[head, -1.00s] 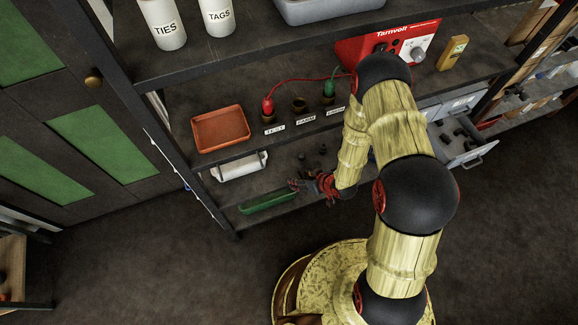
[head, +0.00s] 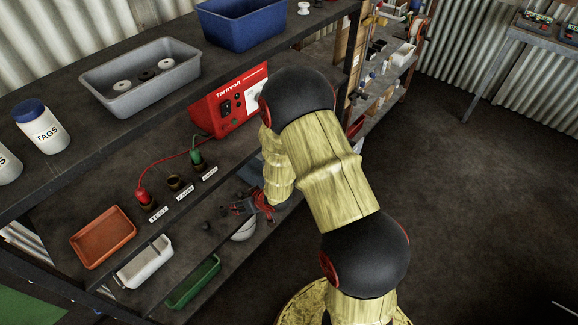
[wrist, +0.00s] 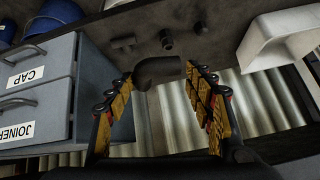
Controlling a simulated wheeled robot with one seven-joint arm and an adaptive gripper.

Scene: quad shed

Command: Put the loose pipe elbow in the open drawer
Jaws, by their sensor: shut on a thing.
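My gripper (wrist: 160,85) is shut on a dark pipe elbow (wrist: 160,70), which sits between its fingertips in the wrist view. In the head view my gripper (head: 245,208) is over the lower shelf, beside my forearm, and the elbow in it is too small to make out clearly. Grey drawers labelled CAP (wrist: 38,76) and JOINER (wrist: 25,118) stand left of my gripper in the wrist view and look shut. The open drawer cannot be made out now; my arm covers that part of the head view.
Loose dark fittings (wrist: 166,39) are on the shelf near the held elbow. A white bin (head: 145,262), a green tray (head: 193,283) and an orange tray (head: 103,237) are at the left. A red Tarnvolt unit (head: 230,98) is on the shelf above. Open floor lies right.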

